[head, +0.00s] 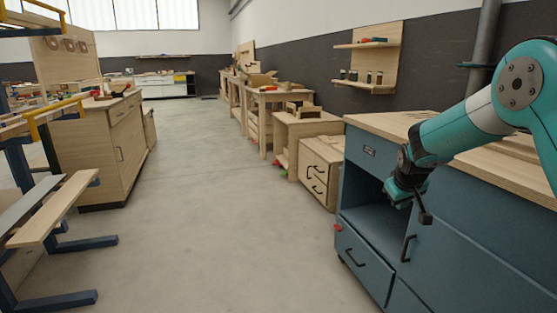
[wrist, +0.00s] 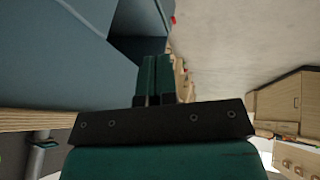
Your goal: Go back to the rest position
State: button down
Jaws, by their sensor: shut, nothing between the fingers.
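My gripper (head: 404,192) is at the end of my teal arm, on the right of the head view. It is in front of the open compartment of a blue cabinet (head: 368,270), below the wooden worktop. In the wrist view my gripper (wrist: 154,66) has its two teal fingers side by side and together, with nothing seen between them. The blue cabinet (wrist: 60,50) fills the left of that view.
A red item (head: 338,227) is at the cabinet's lower left edge. Wooden drawers (head: 318,172) and workbenches line the right wall. A wooden cabinet (head: 98,155) and a rack with planks (head: 55,208) stand left. The grey floor (head: 205,190) between is clear.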

jog(key=s+a+r+n+g+y, duration=0.1)
jog(key=s+a+r+y, duration=0.1)
jog(key=s+a+r, duration=0.55)
jog(key=s+a+r+n+g+y, duration=0.1)
jog(key=s+a+r+y, duration=0.1)
jog(key=s+a, duration=0.9)
jog(key=s+a+n+g+y, duration=0.2)
jog(key=s+n+g, duration=0.1)
jog(key=s, duration=2.1)
notch_tip(320, 180, up, 22)
jog(key=w+p, duration=0.1)
jog(key=p, duration=2)
